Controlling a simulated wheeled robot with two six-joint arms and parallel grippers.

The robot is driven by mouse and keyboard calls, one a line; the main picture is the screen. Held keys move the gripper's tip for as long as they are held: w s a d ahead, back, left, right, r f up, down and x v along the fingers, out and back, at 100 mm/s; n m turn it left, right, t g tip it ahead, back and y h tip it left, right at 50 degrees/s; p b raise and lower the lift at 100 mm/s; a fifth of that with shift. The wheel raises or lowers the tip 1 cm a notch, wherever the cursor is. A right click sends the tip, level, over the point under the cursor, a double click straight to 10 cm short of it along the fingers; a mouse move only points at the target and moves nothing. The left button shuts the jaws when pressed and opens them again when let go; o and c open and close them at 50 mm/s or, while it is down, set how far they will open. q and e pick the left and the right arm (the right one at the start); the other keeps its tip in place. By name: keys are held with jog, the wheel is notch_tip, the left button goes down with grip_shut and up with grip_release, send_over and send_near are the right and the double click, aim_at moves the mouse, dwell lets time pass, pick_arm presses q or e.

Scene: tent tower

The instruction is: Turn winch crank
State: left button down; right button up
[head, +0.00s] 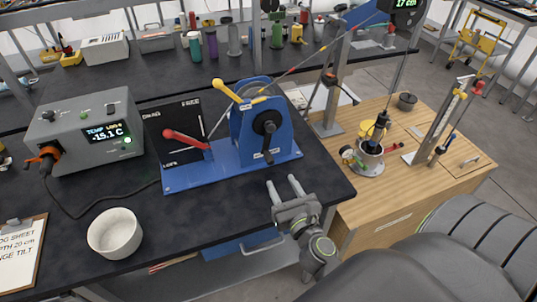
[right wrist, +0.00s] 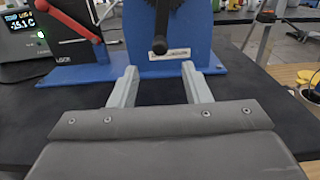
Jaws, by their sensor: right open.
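The blue winch (head: 245,137) stands on a blue base plate on the black bench, and its body also shows in the right wrist view (right wrist: 186,40). Its black crank (head: 265,138) is on the near face, with the arm hanging down from the hub. The crank's grip end (right wrist: 159,45) points toward my camera in the right wrist view. My right gripper (head: 282,181) is open and empty, in front of the winch and apart from the crank. Its two fingers (right wrist: 159,69) point at the winch, with the crank between and just beyond them. My left gripper is not in view.
A red lever (head: 184,139) stands by a black panel left of the winch, and a yellow lever (head: 230,91) is on top. A grey temperature box (head: 75,130), white bowl (head: 115,233) and clipboard (head: 22,250) are left. A wooden cart (head: 365,213) stands right.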

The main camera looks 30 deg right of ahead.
aim_at(271, 164)
jog(key=x, duration=0.5)
jog(key=shift+r+p, duration=0.15)
jog(key=shift+p, duration=0.2)
jog(key=x, duration=0.4)
jog(key=shift+d, duration=0.1)
jog(key=shift+x, duration=0.85)
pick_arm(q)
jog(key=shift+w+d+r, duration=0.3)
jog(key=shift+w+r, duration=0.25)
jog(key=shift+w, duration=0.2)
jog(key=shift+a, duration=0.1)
pick_arm(e)
grip_shut()
